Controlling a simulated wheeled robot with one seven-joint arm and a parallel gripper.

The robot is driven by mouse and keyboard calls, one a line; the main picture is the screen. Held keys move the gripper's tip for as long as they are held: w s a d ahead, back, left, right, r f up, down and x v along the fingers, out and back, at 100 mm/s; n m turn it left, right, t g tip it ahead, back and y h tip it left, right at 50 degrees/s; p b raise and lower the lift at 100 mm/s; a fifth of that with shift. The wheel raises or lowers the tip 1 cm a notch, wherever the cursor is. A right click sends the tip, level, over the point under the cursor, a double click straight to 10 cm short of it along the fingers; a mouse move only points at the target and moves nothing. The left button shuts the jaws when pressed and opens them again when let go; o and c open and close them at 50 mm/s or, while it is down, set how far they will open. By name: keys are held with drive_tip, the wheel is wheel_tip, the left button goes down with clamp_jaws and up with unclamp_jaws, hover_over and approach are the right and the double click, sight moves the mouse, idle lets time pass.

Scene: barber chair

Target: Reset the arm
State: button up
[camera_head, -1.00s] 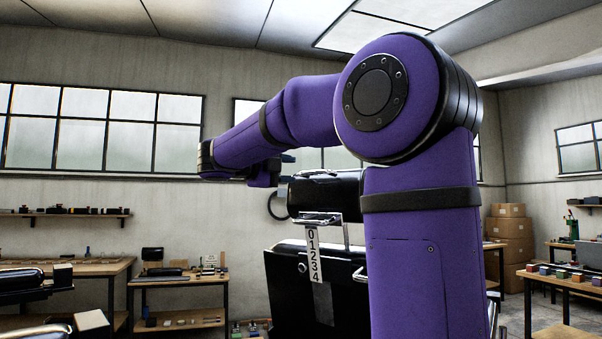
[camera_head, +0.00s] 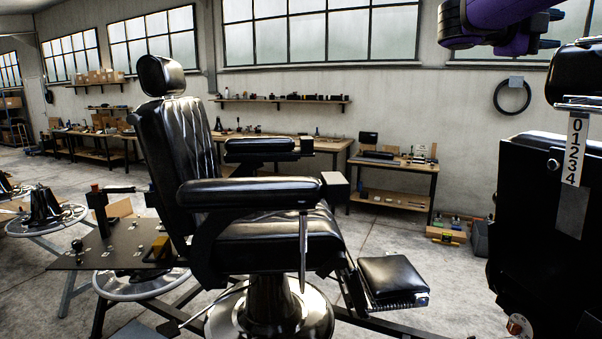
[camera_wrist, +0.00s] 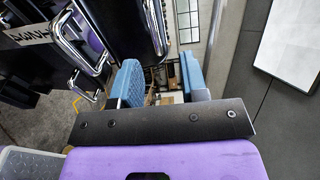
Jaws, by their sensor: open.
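My purple arm (camera_head: 500,18) shows only in part at the top right of the head view. My gripper (camera_head: 549,29) is at its end, pointing right, above and left of a black padded unit (camera_head: 577,75). In the wrist view my gripper (camera_wrist: 163,84) shows two blue fingers spread apart with nothing between them. Black padded parts and chrome bars (camera_wrist: 72,45) are close beyond the fingers, at upper left. The rest of the arm is outside the head view.
A black barber chair (camera_head: 255,220) stands in the middle. A black body with a numbered strip (camera_head: 576,150) fills the right edge. A metal work table (camera_head: 120,245) is at left. Workbenches (camera_head: 400,170) line the back wall. Grey floor (camera_head: 440,290) is open between chair and black body.

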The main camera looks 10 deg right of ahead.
drive_tip(key=w+a+f+n+t+y, duration=0.1)
drive_tip(key=a+f+n+t+y, duration=0.2)
drive_tip(key=a+n+t+y, duration=0.8)
drive_tip(key=a+f+n+t+y, duration=0.2)
drive_tip(key=a+n+t+y, duration=0.4)
drive_tip(key=n, duration=0.9)
drive_tip(key=s+a+f+n+g+y, duration=0.1)
drive_tip(key=s+a+f+n+g, duration=0.15)
drive_tip(key=s+f+n, duration=0.35)
drive_tip(key=s+a+f+n+g+y, duration=0.15)
drive_tip(key=s+a+f, duration=0.25)
drive_tip(key=f, duration=0.4)
drive_tip(key=s+d+f+n+g+h, duration=0.1)
drive_tip(key=s+d+f+n+g, duration=0.1)
drive_tip(key=s+f+g, duration=0.4)
drive_tip(key=s+f+n, duration=0.1)
drive_tip(key=s+f, duration=0.4)
drive_tip(key=s, duration=0.1)
drive_tip(key=shift+g, duration=0.3)
drive_tip(key=shift+h, duration=0.25)
